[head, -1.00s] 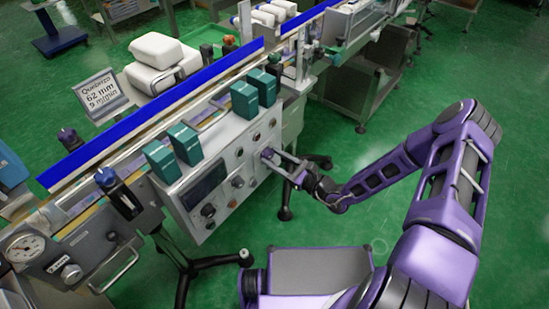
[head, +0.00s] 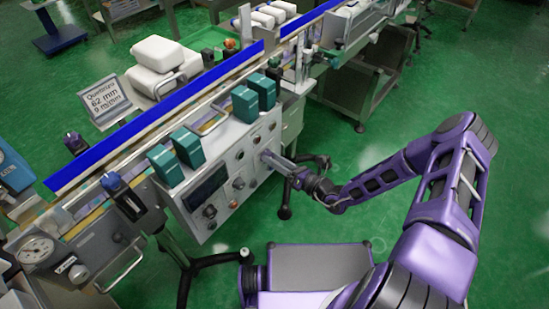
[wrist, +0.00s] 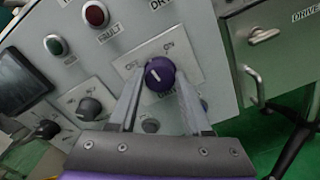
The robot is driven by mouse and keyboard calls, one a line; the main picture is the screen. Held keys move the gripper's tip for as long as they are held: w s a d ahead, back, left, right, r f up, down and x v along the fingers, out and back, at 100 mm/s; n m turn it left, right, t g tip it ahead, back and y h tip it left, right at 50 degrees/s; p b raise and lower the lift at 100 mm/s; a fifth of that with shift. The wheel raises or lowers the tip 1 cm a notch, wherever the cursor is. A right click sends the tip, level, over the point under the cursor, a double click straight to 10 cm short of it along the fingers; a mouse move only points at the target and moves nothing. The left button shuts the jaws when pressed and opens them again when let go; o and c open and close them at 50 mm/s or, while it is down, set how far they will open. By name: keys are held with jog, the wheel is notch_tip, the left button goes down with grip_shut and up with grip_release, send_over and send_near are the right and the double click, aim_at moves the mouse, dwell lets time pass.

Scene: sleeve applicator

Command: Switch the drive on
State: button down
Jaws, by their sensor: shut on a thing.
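The drive switch is a purple round knob (wrist: 160,74) with a white mark, on a light plate (wrist: 182,56) lettered OFF at left and ON at upper right. The white mark sits on the knob's upper left, nearer the OFF side; its exact setting is hard to tell. My gripper (wrist: 159,82) has one finger on each side of the knob and is shut on it. In the head view my gripper (head: 267,156) reaches the right part of the control panel (head: 226,172), and the knob is hidden behind the fingers.
A red button (wrist: 96,14) marked FAULT, a green button (wrist: 55,45) and black knobs (wrist: 89,108) are left of my gripper. A cabinet with a handle (wrist: 264,35) stands at right. Teal boxes (head: 245,103) sit above the panel, beside the blue-edged conveyor (head: 160,125).

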jog(key=shift+d+f+m+p, duration=0.1)
jog(key=shift+m+p, duration=0.1)
jog(key=shift+m, duration=2.3)
jog(key=shift+f+m+p, duration=0.1)
jog(key=shift+m+p, duration=0.1)
jog(key=shift+m, duration=2.3)
jog(key=shift+c, duration=1.7)
grip_release()
jog(key=shift+r, duration=0.1)
jog(key=v, duration=1.7)
jog(key=shift+s, duration=0.2)
jog(key=shift+d, duration=0.1)
